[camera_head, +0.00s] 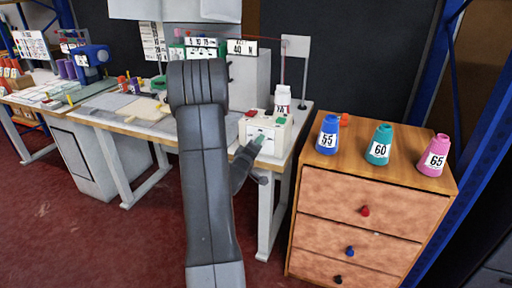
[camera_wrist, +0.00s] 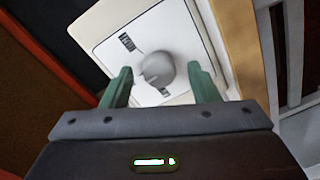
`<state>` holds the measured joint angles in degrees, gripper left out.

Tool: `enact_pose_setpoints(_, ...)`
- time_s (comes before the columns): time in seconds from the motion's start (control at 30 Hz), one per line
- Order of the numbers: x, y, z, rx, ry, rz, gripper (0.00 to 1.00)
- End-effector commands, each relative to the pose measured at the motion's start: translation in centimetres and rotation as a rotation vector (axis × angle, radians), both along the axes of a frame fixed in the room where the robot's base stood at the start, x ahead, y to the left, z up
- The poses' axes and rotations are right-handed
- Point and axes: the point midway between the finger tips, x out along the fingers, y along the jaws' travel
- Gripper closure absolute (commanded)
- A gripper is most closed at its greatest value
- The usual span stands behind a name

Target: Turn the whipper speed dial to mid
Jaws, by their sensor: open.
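The whipper speed dial is a grey round knob (camera_wrist: 157,69) on a white plate (camera_wrist: 190,48) with small dark labels, seen close up in the wrist view. One label shows above left of the knob and another below it; I cannot read them surely. My gripper (camera_wrist: 160,82) is open, with one green finger on each side of the knob and visible gaps between. In the head view the cream box (camera_head: 268,132) stands at the table's right end, with my gripper (camera_head: 257,143) at its front. The knob is not clear there.
A wooden drawer cabinet (camera_head: 362,208) stands right of the table, with blue (camera_head: 328,134), teal (camera_head: 379,146) and pink (camera_head: 434,156) numbered cones on top. A white cone (camera_head: 282,100) is by the box. A blue machine (camera_head: 92,60) stands far left. Red floor (camera_head: 70,225) is open at front left.

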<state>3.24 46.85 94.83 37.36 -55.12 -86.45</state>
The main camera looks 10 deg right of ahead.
Motion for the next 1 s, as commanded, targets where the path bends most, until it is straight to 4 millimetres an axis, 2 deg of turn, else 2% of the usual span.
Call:
enact_pose_setpoints(0.23,-1.1,0.8,0.2,-0.001,-0.002,0.001,0.45)
enact_pose_setpoints(0.7,-9.4,6.3,0.5,-0.001,0.0,0.003,0.45)
enact_pose_setpoints(0.83,-10.8,7.1,0.6,-0.001,0.001,0.002,0.45)
enact_pose_setpoints(1.0,-11.5,7.6,0.6,0.0,0.0,0.001,0.45)
